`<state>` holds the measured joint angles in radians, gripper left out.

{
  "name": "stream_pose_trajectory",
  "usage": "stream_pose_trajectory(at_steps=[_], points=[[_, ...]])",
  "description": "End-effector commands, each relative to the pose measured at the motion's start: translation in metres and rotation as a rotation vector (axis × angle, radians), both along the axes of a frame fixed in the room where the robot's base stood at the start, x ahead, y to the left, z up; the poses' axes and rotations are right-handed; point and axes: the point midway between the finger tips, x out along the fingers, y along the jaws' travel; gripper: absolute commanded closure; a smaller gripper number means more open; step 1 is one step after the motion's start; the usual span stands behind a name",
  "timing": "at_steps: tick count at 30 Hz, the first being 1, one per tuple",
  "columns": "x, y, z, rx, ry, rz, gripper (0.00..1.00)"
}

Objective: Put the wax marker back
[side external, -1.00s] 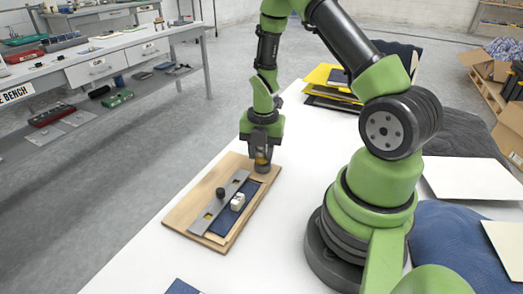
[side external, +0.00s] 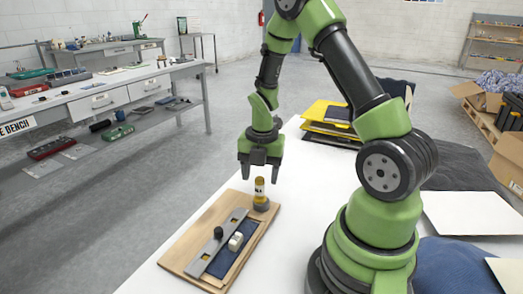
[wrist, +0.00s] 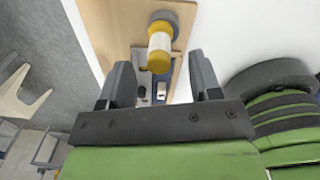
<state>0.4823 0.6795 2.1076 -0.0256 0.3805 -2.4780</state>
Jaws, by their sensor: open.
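The wax marker (side external: 259,188) is yellow with a white label band. It stands upright in a dark round holder (side external: 262,204) at the far end of the wooden board (side external: 182,258). My gripper (side external: 260,178) is open and empty, just above the marker and apart from it. In the wrist view the marker (wrist: 159,50) shows beyond the open fingers of my gripper (wrist: 158,82), with the grey round holder (wrist: 166,20) at its foot.
On the board lie a grey metal straightedge (side external: 214,246), a dark blue piece (side external: 222,262), a small white block (side external: 236,241) and a black knob (side external: 218,232). Yellow and black folders (side external: 330,128) lie behind on the white table (side external: 290,215).

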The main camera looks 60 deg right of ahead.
Motion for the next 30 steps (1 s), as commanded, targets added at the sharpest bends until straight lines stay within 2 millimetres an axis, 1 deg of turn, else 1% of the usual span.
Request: stream_pose_trajectory(at_steps=[1, 6, 9, 14, 17, 20, 21, 23, 24, 26, 27, 29, 30], points=[[0.0, -0.001, 0.012, -0.004, -0.007, 0.001, 0.42], [-0.001, -0.001, 0.045, -0.004, -0.005, 0.001, 0.42], [-0.001, -0.001, 0.06, -0.003, -0.004, 0.001, 0.42], [-0.002, 0.001, 0.074, -0.002, -0.006, -0.016, 0.42], [-0.002, 0.009, 0.089, -0.004, -0.036, -0.115, 0.42], [-0.003, 0.027, 0.114, 0.006, -0.099, -0.327, 0.42], [-0.005, 0.037, 0.126, 0.021, -0.132, -0.438, 0.42], [-0.01, 0.052, 0.144, 0.057, -0.18, -0.62, 0.42], [-0.014, 0.062, 0.155, 0.088, -0.211, -0.74, 0.42], [-0.023, 0.077, 0.17, 0.149, -0.249, -0.924, 0.42], [-0.029, 0.086, 0.179, 0.196, -0.27, -1.043, 0.42], [-0.04, 0.1, 0.191, 0.277, -0.292, -1.22, 0.42], [-0.048, 0.109, 0.198, 0.336, -0.298, -1.335, 0.42]])
